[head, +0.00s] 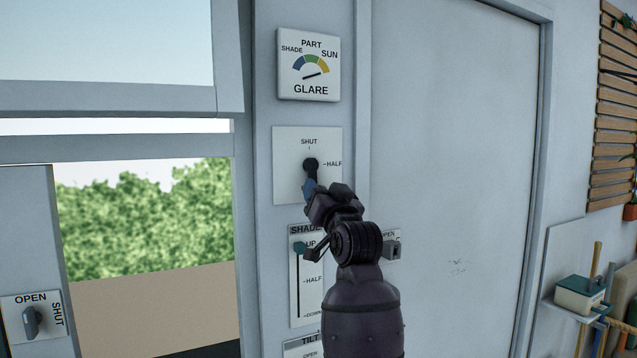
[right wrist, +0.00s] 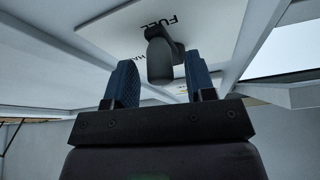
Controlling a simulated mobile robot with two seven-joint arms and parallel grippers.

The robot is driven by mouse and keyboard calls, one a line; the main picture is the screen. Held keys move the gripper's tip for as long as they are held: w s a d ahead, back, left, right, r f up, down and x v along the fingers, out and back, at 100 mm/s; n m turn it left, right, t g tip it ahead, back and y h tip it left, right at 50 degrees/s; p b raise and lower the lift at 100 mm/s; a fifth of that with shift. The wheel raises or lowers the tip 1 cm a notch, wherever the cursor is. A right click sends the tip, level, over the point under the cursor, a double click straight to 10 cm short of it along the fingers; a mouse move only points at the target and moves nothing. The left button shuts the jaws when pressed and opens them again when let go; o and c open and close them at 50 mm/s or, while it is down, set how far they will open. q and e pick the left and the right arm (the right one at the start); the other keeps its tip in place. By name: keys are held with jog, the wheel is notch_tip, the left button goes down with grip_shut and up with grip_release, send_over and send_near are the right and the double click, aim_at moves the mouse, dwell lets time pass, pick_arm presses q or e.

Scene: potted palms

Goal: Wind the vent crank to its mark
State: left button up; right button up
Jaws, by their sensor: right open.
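The vent crank (head: 310,164) is a dark hub with a short arm on a white plate (head: 288,147) marked SHUT at the top and HALF at the right. Its arm hangs downward from the hub, and its lower end is partly hidden by my gripper in the head view. My right gripper (head: 309,189) is just below the hub, with blue fingertips near the arm. In the right wrist view, the crank's dark handle (right wrist: 160,62) stands between the two open fingers, with gaps on both sides. That view also shows the word FULL on the plate. My left gripper is out of view.
A GLARE dial (head: 310,88) hangs above, its needle toward SUN. A SHADE slider (head: 300,285) sits below with its knob near UP, partly behind my arm. A small switch (head: 394,249) is close on the right. An OPEN/SHUT knob (head: 31,321) is far left.

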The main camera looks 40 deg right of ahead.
jog(key=shift+x, duration=1.15)
jog(key=shift+c, duration=0.3)
jog(key=c, duration=0.8)
jog(key=shift+o, duration=0.2)
jog(key=shift+a+m, duration=0.2)
jog(key=shift+m, duration=0.4)
jog(key=o, duration=0.8)
jog(key=shift+f, duration=0.1)
jog(key=b+v, duration=0.2)
jog(key=v, duration=0.8)
jog(key=shift+s+a, duration=0.2)
jog(key=shift+s, duration=0.1)
